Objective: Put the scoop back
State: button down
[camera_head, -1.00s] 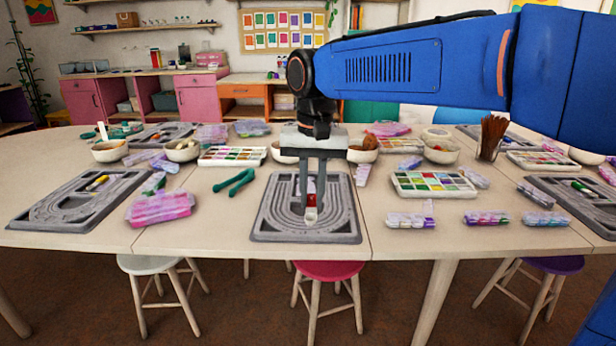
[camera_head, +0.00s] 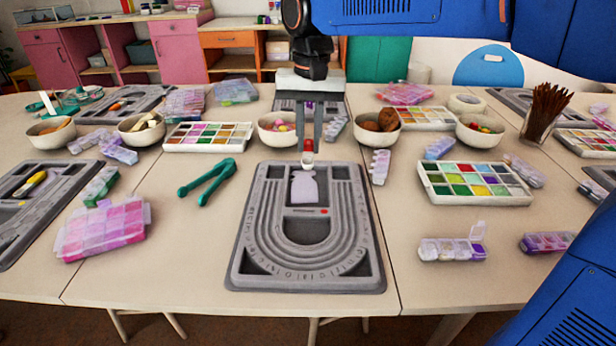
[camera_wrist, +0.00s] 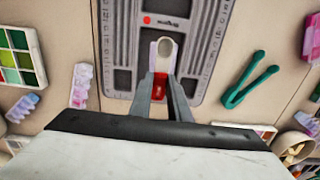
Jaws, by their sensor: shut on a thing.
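My gripper (camera_head: 308,143) is shut on a small scoop (camera_head: 308,156) with a pale cup and a red handle. In the wrist view the scoop's pale cup (camera_wrist: 165,47) points away from the fingers, and its red handle shows between them. In the head view the scoop appears at the far edge of the grey bead board (camera_head: 305,279), above a flat lavender scoop-like shape (camera_head: 304,189) in the board's upper recess. In the wrist view the scoop partly covers this shape. How high the scoop is above the board I cannot tell.
A red bead (camera_head: 323,211) lies on the board. Green pliers (camera_head: 207,178) and a pink bead box (camera_head: 102,228) are to the left. A palette of colored beads (camera_head: 475,183) is to the right. Several bowls stand behind. Bare table lies on both sides of the board.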

aim_at(310, 147)
notch_tip(310, 147, down, 9)
dwell(0.5)
jog(key=shift+f, duration=0.35)
jog(key=c, duration=1.7)
grip_release()
jog(key=shift+o, duration=0.2)
notch_tip(310, 147, up, 13)
jog(key=shift+d+f, duration=0.1)
jog(key=shift+d, duration=0.05)
